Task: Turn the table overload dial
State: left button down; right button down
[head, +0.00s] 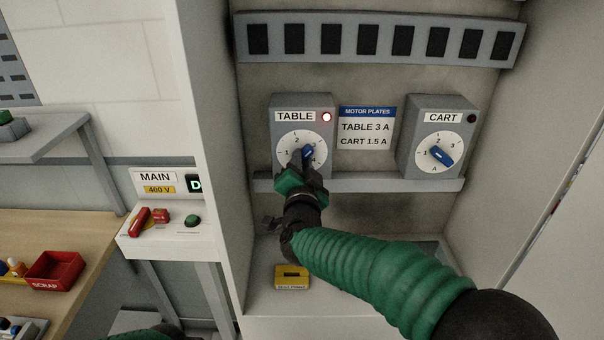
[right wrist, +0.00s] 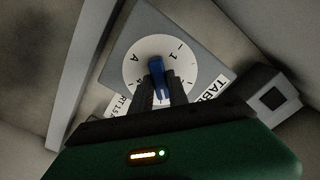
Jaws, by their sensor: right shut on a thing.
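In the right wrist view the knob (right wrist: 156,68) sits between the two dark fingertips (right wrist: 160,85). The fingers hide part of the face, so the exact setting is hard to read. My left gripper is not in view.
A similar CART dial (head: 442,155) with an unlit lamp is at the right. The motor plates sign (head: 366,128) between them reads TABLE 3 A, CART 1.5 A. A yellow block (head: 291,277) lies below on the cabinet floor. The MAIN switch box (head: 165,217) and a red SCRAP bin (head: 55,271) are left.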

jog(key=shift+a+f+m+b, duration=0.1)
jog(key=shift+f+m+b, duration=0.3)
jog(key=shift+m+b, duration=0.6)
jog(key=c, duration=1.6)
grip_release()
jog(key=o, duration=0.3)
jog(key=shift+w+r, duration=0.1)
jog(key=shift+r, duration=0.05)
jog(key=shift+r, duration=0.1)
jog(key=shift+s+b, duration=1.2)
jog(key=shift+s, duration=7.2)
